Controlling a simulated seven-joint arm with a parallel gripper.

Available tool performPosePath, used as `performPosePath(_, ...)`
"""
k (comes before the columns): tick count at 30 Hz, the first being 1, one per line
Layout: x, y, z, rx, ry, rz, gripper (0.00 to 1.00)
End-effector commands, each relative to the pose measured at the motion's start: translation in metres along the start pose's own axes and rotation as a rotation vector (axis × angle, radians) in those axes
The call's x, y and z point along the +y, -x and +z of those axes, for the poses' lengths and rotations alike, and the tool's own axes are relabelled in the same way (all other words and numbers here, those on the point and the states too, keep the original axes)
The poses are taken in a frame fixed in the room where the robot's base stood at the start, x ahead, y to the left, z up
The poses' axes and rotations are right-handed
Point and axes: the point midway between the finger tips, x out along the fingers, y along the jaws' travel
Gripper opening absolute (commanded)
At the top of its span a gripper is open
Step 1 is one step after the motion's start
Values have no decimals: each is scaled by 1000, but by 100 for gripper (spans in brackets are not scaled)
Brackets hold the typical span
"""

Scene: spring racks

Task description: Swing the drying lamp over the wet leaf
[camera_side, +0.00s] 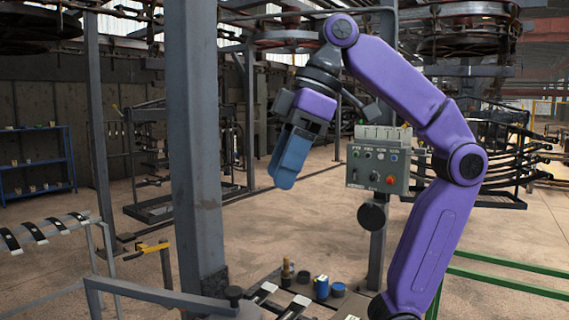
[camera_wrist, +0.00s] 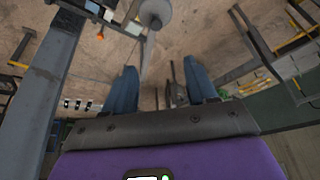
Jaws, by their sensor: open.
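My gripper (camera_side: 289,160) hangs in mid-air, pointing down, near the grey upright post. Its two blue fingers are apart and empty in the wrist view (camera_wrist: 160,85). A dark round disc (camera_side: 373,216) sits on the post below the control box; I cannot tell whether it is the drying lamp. A grey round head on a stem (camera_wrist: 155,12) shows at the top of the wrist view, also not clearly the lamp. Dark strips with light ends (camera_side: 40,231) lie on a rack at the left. Which leaf is wet cannot be told.
A control box (camera_side: 377,165) with buttons hangs on a post beside my arm. A grey column (camera_side: 194,150) stands left of my gripper. The low bench holds a brown bottle (camera_side: 286,273), a blue can (camera_side: 321,288) and more strips. A yellow-handled lever (camera_side: 153,248) stands at left.

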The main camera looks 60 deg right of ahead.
Motion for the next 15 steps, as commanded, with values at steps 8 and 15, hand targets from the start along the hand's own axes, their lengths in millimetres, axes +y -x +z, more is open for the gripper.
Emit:
performPosePath(8, 0, 0, 0, 0, 0, 0, 50)
performPosePath(15, -1, -2, -1, -7, 14, 0, 0)
